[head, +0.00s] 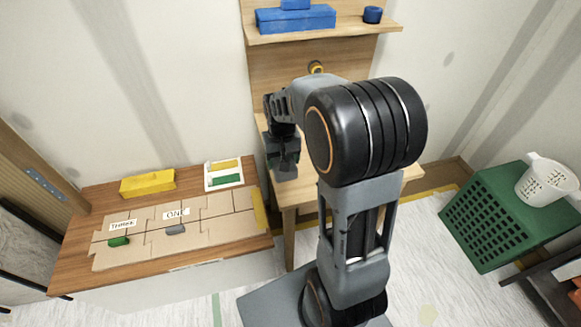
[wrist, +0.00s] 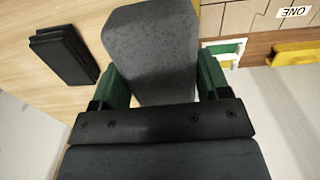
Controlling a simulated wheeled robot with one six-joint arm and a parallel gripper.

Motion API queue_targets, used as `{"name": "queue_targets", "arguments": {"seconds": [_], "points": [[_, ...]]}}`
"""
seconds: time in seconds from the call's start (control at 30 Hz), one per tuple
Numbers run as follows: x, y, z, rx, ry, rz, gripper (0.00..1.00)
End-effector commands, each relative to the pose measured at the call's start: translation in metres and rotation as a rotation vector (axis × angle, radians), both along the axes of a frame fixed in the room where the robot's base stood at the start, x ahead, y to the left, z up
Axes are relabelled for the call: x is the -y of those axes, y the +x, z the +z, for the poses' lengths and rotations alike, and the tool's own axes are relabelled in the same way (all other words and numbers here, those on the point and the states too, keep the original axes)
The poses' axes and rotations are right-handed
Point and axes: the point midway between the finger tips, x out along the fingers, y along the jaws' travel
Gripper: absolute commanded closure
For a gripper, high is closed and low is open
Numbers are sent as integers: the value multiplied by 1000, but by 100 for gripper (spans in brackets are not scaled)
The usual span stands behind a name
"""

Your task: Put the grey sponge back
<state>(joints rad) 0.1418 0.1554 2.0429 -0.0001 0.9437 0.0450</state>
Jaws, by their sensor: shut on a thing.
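My gripper (head: 283,152) is over the wooden workbench in the middle of the head view. In the wrist view, its two green finger pads (wrist: 162,85) are shut on the sides of a speckled grey sponge (wrist: 150,45). The sponge extends out beyond the fingers, above a light wooden surface. Whether it touches anything below cannot be told. In the head view the sponge is mostly hidden by the gripper and its dark wrist.
A black flat stack (wrist: 65,55) lies on the wood beside the sponge. The lower table (head: 75,268) holds a tan board (head: 140,250), a yellow block (head: 147,183) and a white tray (head: 208,186). A shelf (head: 340,30) rises behind; a green crate (head: 490,225) stands right.

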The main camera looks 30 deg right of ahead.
Motion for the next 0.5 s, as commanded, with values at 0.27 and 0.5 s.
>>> {"name": "queue_targets", "arguments": {"seconds": [0.27,0.5], "points": [[28,20,-42,-3,1,-1,55],[35,25,-51,1,0,0,55]]}}
